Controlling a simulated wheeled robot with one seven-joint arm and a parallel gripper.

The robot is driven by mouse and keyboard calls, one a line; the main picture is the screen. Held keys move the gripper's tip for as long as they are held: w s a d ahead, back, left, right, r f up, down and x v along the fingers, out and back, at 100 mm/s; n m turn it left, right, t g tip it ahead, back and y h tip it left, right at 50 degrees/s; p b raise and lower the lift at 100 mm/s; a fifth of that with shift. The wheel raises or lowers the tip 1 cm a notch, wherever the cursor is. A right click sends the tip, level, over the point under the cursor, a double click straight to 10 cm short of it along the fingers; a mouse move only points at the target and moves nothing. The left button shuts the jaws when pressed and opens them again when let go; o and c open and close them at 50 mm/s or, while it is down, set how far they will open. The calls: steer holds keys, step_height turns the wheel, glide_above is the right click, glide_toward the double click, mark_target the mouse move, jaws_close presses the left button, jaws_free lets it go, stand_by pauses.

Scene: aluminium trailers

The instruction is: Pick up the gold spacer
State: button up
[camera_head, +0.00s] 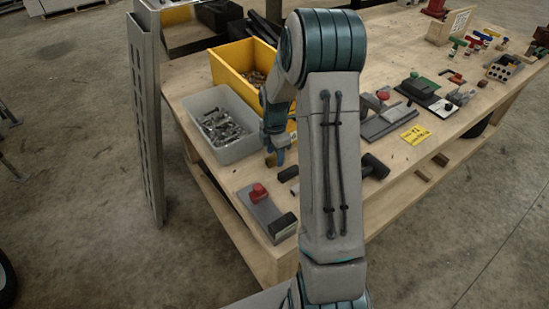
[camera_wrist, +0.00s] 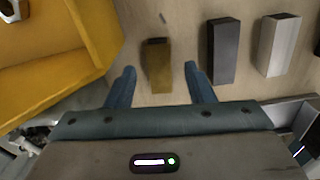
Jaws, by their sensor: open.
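The gold spacer (camera_wrist: 158,66) is a small brownish-gold block lying on the wooden tabletop in the wrist view. My gripper (camera_wrist: 160,74) is open, with one blue-grey finger to each side of the spacer's near part. A gap shows between each finger and the block, and I cannot tell how high the fingertips are above the table. In the head view my gripper (camera_head: 275,152) points down at the table beside the grey bin, and the spacer is too small and covered to make out clearly.
A dark spacer (camera_wrist: 223,52) and a silver spacer (camera_wrist: 277,46) lie to the right of the gold one. A yellow bin (camera_head: 231,63) and a grey bin (camera_head: 238,150) of metal parts stand close by on the left. A plate with a red knob (camera_head: 258,193) lies near the table's front edge.

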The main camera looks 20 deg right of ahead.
steer(key=shift+f, duration=0.7)
jaws_close()
steer(key=shift+r, duration=0.15)
